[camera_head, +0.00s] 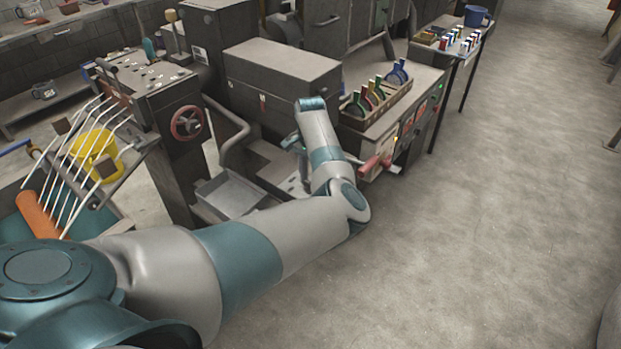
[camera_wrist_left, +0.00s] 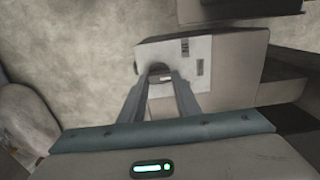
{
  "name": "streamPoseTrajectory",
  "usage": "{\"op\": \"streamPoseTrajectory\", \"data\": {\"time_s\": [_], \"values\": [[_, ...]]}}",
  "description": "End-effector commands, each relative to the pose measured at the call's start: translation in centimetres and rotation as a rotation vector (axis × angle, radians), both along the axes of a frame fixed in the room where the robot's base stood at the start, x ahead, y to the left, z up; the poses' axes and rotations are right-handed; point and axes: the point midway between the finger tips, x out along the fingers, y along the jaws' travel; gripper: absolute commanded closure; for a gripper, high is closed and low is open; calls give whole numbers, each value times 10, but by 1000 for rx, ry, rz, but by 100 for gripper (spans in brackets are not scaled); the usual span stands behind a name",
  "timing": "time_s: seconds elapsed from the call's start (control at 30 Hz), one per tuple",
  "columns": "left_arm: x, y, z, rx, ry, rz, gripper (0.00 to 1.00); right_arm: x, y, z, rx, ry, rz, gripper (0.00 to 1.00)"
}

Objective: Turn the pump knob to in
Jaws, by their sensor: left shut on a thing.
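In the left wrist view, my left gripper (camera_wrist_left: 162,80) reaches to a box-shaped housing with a pale labelled face (camera_wrist_left: 198,52). Its two fingers close around a small dark knob (camera_wrist_left: 158,67) on that face. The fingers hide part of the knob, so which way it points and any mark by it cannot be read. In the head view my left arm comes in from the lower left and bends up among the machines; its gripper and the knob are mostly hidden there. My right gripper is in neither view.
A red handwheel (camera_head: 187,122) is on the machine at left. A rack of coloured tools (camera_head: 376,95) sits on a bench with red handles (camera_head: 376,166) at its front. A yellow bucket (camera_head: 95,153) stands by white rods. The floor (camera_head: 480,220) at right is clear.

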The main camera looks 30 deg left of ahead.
Motion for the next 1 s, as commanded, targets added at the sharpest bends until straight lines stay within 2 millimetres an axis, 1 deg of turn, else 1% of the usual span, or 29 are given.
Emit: {"op": "streamPoseTrajectory", "data": {"time_s": [0.17, 0.37, 0.57, 1.0], "values": [[0, 0, 1, -1, 1, 30, 93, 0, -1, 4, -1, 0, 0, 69], [0, 1, 2, 0, 2, 115, 93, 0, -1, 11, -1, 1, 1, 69], [0, 2, 3, 1, 2, 257, 93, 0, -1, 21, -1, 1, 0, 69], [-1, 3, 3, 1, 0, 646, 93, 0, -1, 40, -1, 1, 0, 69]]}}
